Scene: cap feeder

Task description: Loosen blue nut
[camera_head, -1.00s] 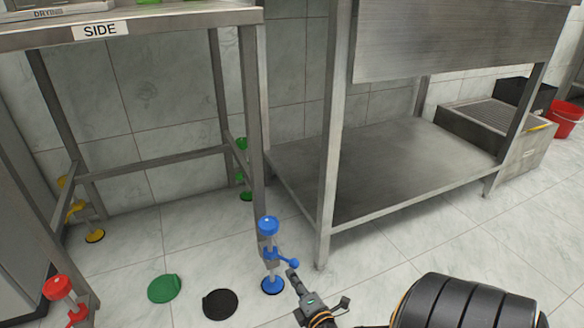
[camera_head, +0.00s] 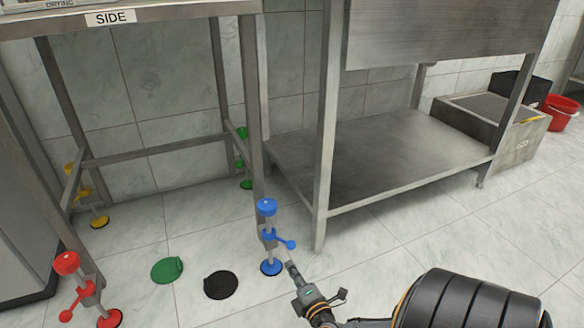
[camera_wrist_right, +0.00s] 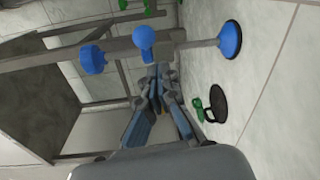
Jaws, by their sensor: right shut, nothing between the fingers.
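The blue nut (camera_head: 268,237) sits on the front right leg of the table labelled SIDE, with a short handle ending in a blue ball (camera_head: 291,244). A blue knob (camera_head: 267,207) is above it and a blue round foot (camera_head: 271,268) is on the floor below. My right gripper (camera_head: 290,265) is shut and empty, just below the ball and right of the foot, apparently apart from them. In the right wrist view, the ball (camera_wrist_right: 143,37) is just beyond the gripper's fingertips (camera_wrist_right: 157,78), with the blue foot (camera_wrist_right: 229,38) to the right. My left gripper is not in view.
The other table legs carry red (camera_head: 86,288), yellow (camera_head: 98,221) and green (camera_head: 241,161) fittings. A green disc (camera_head: 167,270) and a black disc (camera_head: 221,285) lie on the floor to the left. A steel table with a low shelf (camera_head: 380,165) stands to the right.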

